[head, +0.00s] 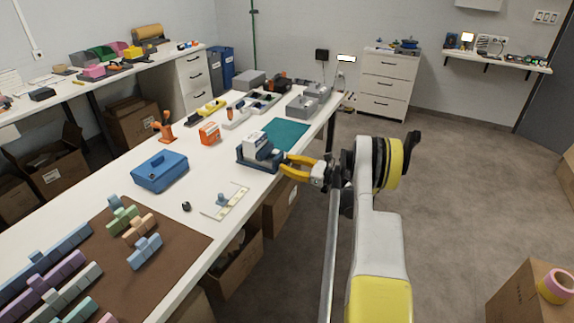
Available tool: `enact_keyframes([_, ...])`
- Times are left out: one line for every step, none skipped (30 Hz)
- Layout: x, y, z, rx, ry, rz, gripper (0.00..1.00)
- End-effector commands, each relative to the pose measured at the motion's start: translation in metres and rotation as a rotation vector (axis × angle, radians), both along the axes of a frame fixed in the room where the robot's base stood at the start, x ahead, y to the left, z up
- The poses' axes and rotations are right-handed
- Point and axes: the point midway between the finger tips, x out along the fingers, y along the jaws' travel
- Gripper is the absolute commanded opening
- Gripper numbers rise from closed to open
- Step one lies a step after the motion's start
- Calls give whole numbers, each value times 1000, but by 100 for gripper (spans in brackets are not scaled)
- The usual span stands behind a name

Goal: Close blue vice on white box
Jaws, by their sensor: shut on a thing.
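The dark blue vice (246,161) stands on the white workbench near its right edge. A white box (257,144) with a grey part sits in the vice, between its jaws. I cannot tell at this size whether the jaws touch the box. My gripper (286,165), with orange-yellow fingers, reaches in from the right and is shut on the right end of the vice. The fingertips and the exact part held are too small to make out.
A teal mat (287,134) lies just behind the vice. A blue case (160,171) and an orange device (209,133) stand to the left. Grey bins (305,104) are farther back. Open cartons (236,268) sit under the bench.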

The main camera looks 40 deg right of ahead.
Motion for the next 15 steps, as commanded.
enact_keyframes([1,1,1,28,10,1,1])
enact_keyframes([1,1,1,45,17,1,1])
enact_keyframes([1,1,1,66,25,1,1])
enact_keyframes([1,0,1,80,31,1,1])
enact_keyframes([1,0,1,95,37,1,1])
enact_keyframes([1,0,1,111,44,1,1])
enact_keyframes([1,0,1,122,48,1,1])
enact_keyframes([1,0,1,132,53,1,1])
enact_keyframes([1,0,1,144,58,1,1])
enact_keyframes([1,0,1,152,61,1,1])
enact_keyframes([1,0,1,158,63,1,1])
enact_keyframes([1,0,1,166,67,1,1])
enact_keyframes([1,0,1,172,69,1,1])
enact_keyframes([1,0,1,176,71,1,1])
enact_keyframes([1,0,1,180,73,1,1])
